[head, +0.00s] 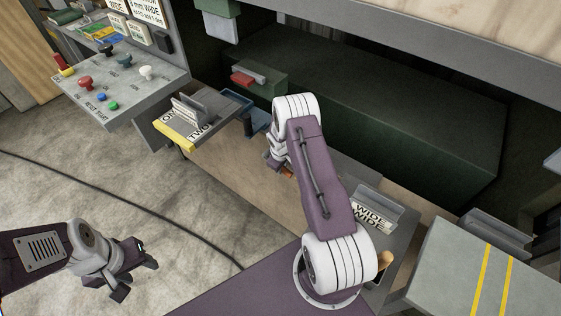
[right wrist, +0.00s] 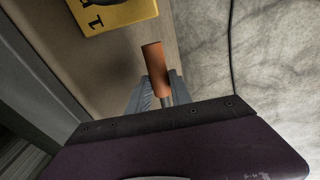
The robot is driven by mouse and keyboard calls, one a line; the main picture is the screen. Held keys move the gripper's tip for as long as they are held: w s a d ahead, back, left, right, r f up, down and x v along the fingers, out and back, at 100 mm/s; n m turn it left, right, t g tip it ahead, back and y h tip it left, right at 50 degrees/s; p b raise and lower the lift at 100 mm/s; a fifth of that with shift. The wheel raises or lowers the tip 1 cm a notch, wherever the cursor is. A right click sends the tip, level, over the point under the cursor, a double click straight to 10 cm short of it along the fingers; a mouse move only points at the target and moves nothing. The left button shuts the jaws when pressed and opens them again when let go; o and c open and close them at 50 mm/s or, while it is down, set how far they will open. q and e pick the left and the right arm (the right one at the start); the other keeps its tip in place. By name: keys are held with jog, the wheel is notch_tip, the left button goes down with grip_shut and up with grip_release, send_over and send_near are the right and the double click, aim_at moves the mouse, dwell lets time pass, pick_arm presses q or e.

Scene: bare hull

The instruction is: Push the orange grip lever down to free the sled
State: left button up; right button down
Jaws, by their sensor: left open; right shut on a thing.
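The orange grip lever (right wrist: 154,62) stands out between the fingers of my right gripper (right wrist: 160,92) in the right wrist view. The gripper is shut on the lever near its lower end, and the orange upper part shows beyond the fingertips. In the head view only a small orange bit (head: 287,171) shows below my right wrist; my arm hides the rest. My left gripper (head: 134,282) is open and empty over the floor at lower left. I cannot tell for sure which part is the sled.
A yellow-edged block (head: 175,135) with a metal holder stands left of my right arm; its yellow part (right wrist: 112,12) shows in the right wrist view. A button panel (head: 115,85) is at upper left. A dark green box (head: 400,110) lies behind. A cable (head: 130,190) crosses the floor.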

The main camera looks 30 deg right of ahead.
jog(key=t+p, duration=0.1)
jog(key=p, duration=0.5)
jog(key=shift+y, duration=0.4)
jog(key=f+b, duration=0.1)
jog(key=t, duration=0.1)
jog(key=f+b, duration=0.1)
jog(key=shift+w+d+f+t+y+b, duration=0.1)
jog(key=shift+d+f+t+y+b, duration=0.2)
jog(key=shift+t+b, duration=0.1)
jog(key=shift+a+m+t, duration=0.3)
jog(key=shift+t, duration=0.1)
pick_arm(q)
notch_tip(320, 180, up, 5)
jog(key=shift+w+d+r, duration=0.1)
jog(key=shift+d, duration=0.05)
pick_arm(e)
jog(key=shift+w, duration=0.1)
jog(key=c, duration=1.2)
grip_release()
pick_arm(q)
jog(key=shift+w, duration=0.15)
pick_arm(e)
jog(key=shift+o, duration=0.2)
jog(key=shift+f, duration=0.15)
